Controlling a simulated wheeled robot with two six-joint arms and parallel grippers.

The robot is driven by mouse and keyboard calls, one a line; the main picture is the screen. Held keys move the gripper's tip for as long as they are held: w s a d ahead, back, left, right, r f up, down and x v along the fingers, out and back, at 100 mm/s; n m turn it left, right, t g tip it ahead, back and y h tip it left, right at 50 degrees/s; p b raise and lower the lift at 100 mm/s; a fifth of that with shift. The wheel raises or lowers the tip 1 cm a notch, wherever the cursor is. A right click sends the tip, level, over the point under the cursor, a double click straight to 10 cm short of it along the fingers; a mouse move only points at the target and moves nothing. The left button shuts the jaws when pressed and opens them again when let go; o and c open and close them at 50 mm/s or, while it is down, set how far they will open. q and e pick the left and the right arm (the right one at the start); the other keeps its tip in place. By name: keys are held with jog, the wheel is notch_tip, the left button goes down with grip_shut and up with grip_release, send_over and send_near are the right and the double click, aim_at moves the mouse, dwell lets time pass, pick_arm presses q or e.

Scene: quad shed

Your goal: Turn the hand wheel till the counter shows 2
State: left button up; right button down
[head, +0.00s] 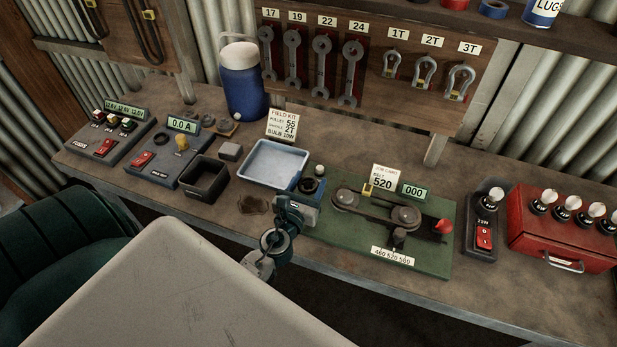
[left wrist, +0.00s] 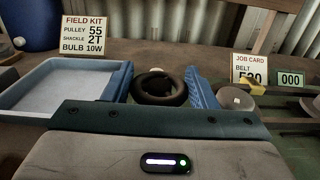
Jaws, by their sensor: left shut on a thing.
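The black ring-shaped hand wheel (head: 314,186) sits at the left end of the green board. In the left wrist view the wheel (left wrist: 160,88) lies between two blue fingers. My left gripper (head: 303,191) is shut on the wheel, one finger at each side of it. The counter (head: 414,191) reads 000, and it also shows in the left wrist view (left wrist: 290,79). My right gripper is not in view.
A blue-rimmed tray (head: 272,163) stands just left of the wheel. Two belt pulleys (head: 405,214), a job card (head: 384,178) and a red knob (head: 443,227) lie to its right. A black bin (head: 205,178) is further left.

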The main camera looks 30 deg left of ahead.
pick_arm(q)
jog(key=n+g+y, duration=0.1)
jog(key=n+y, duration=0.1)
jog(key=shift+y, duration=0.4)
jog(key=n+g+y+b, duration=0.1)
jog(key=n+g+y, duration=0.1)
jog(key=n+y, duration=0.1)
jog(key=shift+f+y+b, duration=0.1)
jog(key=shift+y+b, duration=0.25)
jog(key=shift+y, duration=0.15)
jog(key=shift+n+g+y+b, duration=0.35)
jog(key=shift+n+g+y, duration=0.35)
jog(key=shift+g+y, duration=0.25)
jog(key=shift+g+y, duration=0.25)
jog(key=o, duration=1)
